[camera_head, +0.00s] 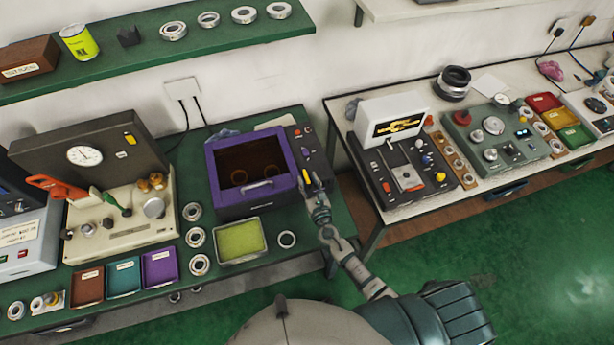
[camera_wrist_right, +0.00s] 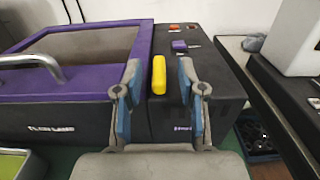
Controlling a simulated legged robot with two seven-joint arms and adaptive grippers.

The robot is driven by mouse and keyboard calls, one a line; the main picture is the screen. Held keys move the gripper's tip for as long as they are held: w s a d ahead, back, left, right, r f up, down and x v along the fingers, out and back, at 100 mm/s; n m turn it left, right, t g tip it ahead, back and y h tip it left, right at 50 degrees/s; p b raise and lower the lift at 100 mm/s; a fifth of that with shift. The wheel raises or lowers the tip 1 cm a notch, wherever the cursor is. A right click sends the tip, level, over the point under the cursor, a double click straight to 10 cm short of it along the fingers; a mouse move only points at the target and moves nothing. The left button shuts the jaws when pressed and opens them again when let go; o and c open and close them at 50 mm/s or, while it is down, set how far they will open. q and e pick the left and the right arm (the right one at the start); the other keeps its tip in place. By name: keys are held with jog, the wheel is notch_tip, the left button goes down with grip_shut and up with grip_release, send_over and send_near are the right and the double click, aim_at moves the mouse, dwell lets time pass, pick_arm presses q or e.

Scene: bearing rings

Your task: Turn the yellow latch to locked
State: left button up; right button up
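The yellow latch (camera_wrist_right: 158,74) is a small bar on the black front panel right of the purple-framed box (camera_head: 250,170). It stands upright in the right wrist view, and it also shows in the head view (camera_head: 307,177). My right gripper (camera_head: 314,188) is at the box's right front corner. In the right wrist view my right gripper (camera_wrist_right: 160,85) is open, with one finger on each side of the latch and gaps visible between. I cannot tell how deep the latch sits between the fingers. My left gripper is not in view.
A silver handle (camera_wrist_right: 35,62) crosses the purple door. A purple switch (camera_wrist_right: 180,45) and orange buttons sit on the panel top. A second table (camera_head: 350,145) stands right, beyond a gap.

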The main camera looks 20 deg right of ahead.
jog(key=shift+w+a, duration=0.1)
jog(key=shift+w, duration=0.75)
grip_shut()
